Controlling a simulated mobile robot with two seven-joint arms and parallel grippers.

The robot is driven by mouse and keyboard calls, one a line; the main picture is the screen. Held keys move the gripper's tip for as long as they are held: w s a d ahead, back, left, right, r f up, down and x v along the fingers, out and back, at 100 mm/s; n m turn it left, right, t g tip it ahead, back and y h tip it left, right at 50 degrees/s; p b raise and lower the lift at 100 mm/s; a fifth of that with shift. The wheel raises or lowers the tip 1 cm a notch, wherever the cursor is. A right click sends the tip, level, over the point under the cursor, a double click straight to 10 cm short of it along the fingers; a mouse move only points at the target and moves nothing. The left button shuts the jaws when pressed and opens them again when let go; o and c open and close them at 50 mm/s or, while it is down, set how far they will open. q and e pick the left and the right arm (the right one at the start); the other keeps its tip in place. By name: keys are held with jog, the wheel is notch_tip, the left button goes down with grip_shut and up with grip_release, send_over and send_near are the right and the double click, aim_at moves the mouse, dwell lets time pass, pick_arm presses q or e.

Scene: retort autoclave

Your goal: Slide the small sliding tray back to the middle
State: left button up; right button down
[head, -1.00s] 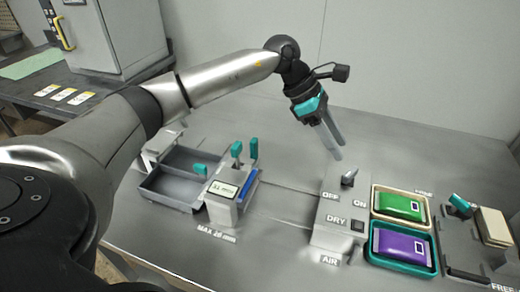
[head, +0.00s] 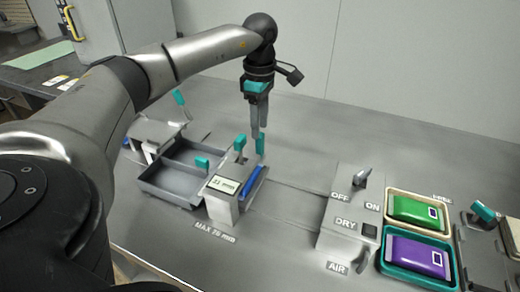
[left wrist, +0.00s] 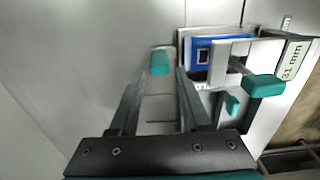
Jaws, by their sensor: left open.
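The small sliding tray is mostly hidden under the gauge at the left end of a rail. A blue pouch (head: 254,187) shows at its edge, and also in the left wrist view (left wrist: 203,55). An upright teal handle (head: 260,147), which seems to belong to this tray, stands beside the gauge. My left gripper (head: 258,134) is open and points down, its fingertips close to that handle. In the left wrist view the teal handle (left wrist: 160,63) appears ahead, between the open fingers (left wrist: 160,85); contact cannot be told. My right gripper is not in view.
The gauge (head: 222,204) has a display reading 31 mm and a teal lever (head: 240,142). A grey two-part bin (head: 165,200) stands left. The rail (head: 295,200) runs right, clear, to the OFF/ON switch box (head: 345,235). Green (head: 416,208) and purple (head: 418,256) pouches lie in trays beyond.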

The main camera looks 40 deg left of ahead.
aim_at(260, 146)
pick_arm(q)
notch_tip(260, 146, down, 6)
jog(key=shift+r+b, duration=0.15)
jog(key=shift+b, duration=0.6)
jog(key=shift+f, duration=0.7)
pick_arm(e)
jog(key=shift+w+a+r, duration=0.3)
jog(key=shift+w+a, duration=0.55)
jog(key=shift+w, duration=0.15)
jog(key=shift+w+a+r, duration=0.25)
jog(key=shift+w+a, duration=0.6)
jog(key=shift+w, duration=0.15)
pick_arm(q)
jog(key=shift+c, duration=0.2)
grip_shut()
